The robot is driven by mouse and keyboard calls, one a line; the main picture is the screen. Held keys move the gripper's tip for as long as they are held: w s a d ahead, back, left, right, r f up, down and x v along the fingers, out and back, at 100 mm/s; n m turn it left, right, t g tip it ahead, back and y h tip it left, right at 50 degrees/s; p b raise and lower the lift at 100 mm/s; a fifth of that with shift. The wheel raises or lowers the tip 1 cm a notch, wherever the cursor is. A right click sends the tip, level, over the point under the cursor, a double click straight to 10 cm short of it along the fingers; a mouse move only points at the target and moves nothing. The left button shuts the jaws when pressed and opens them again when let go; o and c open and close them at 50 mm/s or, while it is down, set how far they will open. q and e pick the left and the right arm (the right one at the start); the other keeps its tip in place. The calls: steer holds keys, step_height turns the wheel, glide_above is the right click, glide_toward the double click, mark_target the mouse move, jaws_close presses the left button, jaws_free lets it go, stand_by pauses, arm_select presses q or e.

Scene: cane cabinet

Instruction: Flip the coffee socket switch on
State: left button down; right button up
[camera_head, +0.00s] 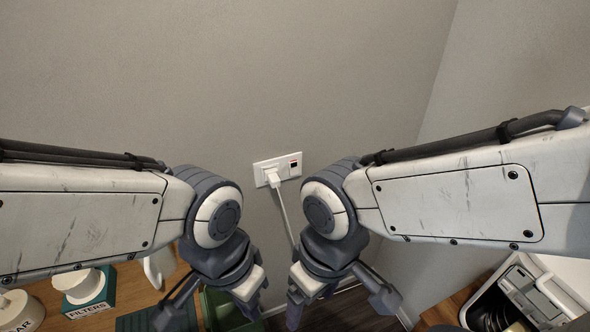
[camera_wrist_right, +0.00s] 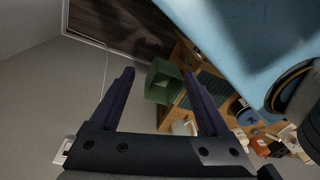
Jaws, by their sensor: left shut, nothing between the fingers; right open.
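The white wall socket (camera_head: 265,165) is in the middle of the head view, between my two arms. A small dark rocker switch with red on it (camera_head: 295,164) is at its right end. A white plug (camera_head: 273,178) sits in its left part, with a white cord (camera_head: 286,215) hanging down. My left gripper (camera_head: 251,306) is shut and empty, below the socket. My right gripper (camera_head: 294,314) is also below it, apart from the switch. In the right wrist view its fingers (camera_wrist_right: 159,73) are open with nothing held. A white plate edge, probably the socket, shows at lower left (camera_wrist_right: 64,150).
A green container (camera_head: 218,310) stands near my left gripper. A black-and-white appliance (camera_head: 525,295) is at lower right. The wall around the socket is bare.

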steer(key=shift+w, duration=0.15)
steer(key=c, duration=0.5)
steer(key=shift+w+a+f, duration=0.2)
steer(key=shift+w+f, duration=0.05)
steer(key=shift+w, duration=0.3)
steer(key=c, duration=0.5)
steer(key=w+f+t, duration=0.1)
steer(key=w, duration=0.1)
steer(key=w+a+f+n, duration=0.1)
steer(key=w, duration=0.2)
steer(key=w+f+n+t, duration=0.1)
steer(key=w, duration=0.2)
steer(key=shift+w+a+t+y, duration=0.15)
steer(key=shift+a+t+y, duration=0.15)
steer(key=shift+a+y, duration=0.1)
jaws_close()
steer(key=w+f+n+t+y+p, duration=0.1)
steer(key=w+f+n+t, duration=0.15)
steer(key=w, duration=0.45)
steer(key=w+f+n+t+y, duration=0.1)
steer(key=w+f+n+t, duration=0.15)
steer(key=w, duration=0.45)
steer(key=w+d+f+n+t+y+p, duration=0.1)
steer(key=w+d+f+n+t, duration=0.2)
steer(key=w+d+n+t, duration=0.2)
steer(key=shift+w+d+n+t+p, duration=0.35)
steer(key=shift+d+n+t, duration=0.85)
steer(key=shift+d+t, duration=0.45)
steer(key=shift+r, duration=0.1)
